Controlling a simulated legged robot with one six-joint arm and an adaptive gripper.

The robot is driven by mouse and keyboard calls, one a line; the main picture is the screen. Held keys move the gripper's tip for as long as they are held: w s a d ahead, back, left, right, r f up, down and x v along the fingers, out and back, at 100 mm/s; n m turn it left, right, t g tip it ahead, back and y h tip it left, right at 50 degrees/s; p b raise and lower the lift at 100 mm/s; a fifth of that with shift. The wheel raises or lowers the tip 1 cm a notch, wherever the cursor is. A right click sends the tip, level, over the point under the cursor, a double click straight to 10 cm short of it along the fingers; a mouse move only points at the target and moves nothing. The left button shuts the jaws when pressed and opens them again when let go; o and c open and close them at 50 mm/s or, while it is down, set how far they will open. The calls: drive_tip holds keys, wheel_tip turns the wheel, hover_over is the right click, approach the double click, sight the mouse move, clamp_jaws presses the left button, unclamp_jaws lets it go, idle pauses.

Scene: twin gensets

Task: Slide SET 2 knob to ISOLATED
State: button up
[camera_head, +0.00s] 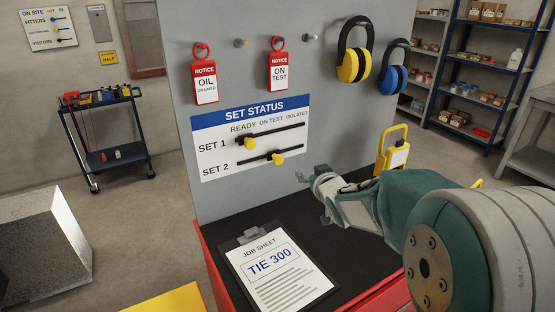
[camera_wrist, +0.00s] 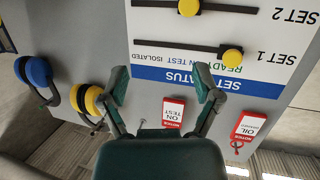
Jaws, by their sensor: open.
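The SET STATUS board (camera_head: 215,130) is on the grey panel, with columns READY, ON TEST and ISOLATED. The yellow SET 2 knob (camera_head: 278,159) sits near the middle of its black rail, about under ON TEST. The yellow SET 1 knob (camera_head: 249,142) is at the READY end of the upper rail. My gripper (camera_head: 321,196) is open and empty, right of and below the SET 2 knob, apart from it. The wrist view is upside down: the SET 2 knob (camera_wrist: 188,7) is at the top edge, beyond my open fingers (camera_wrist: 162,80); the SET 1 knob (camera_wrist: 232,54) is lower.
Red OIL (camera_head: 205,83) and ON TEST (camera_head: 279,72) tags hang above the board. Yellow (camera_head: 354,65) and blue (camera_head: 392,80) ear defenders hang to the right.

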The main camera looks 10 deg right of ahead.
sight(279, 161)
drive_tip(key=w+a+f+y, duration=0.1)
drive_tip(key=w+a, duration=0.1)
drive_tip(key=w, duration=0.3)
drive_tip(key=w+a+f+n+t+y, duration=0.1)
drive_tip(key=w+a+f+y, duration=0.1)
drive_tip(key=w, duration=0.3)
drive_tip(key=w+a+f+n+y, duration=0.1)
drive_tip(key=w+a+f, duration=0.1)
drive_tip(key=w, duration=0.3)
drive_tip(key=shift+a+t+y, duration=0.3)
drive_tip(key=shift+a+y, duration=0.1)
drive_tip(key=shift+a, duration=0.1)
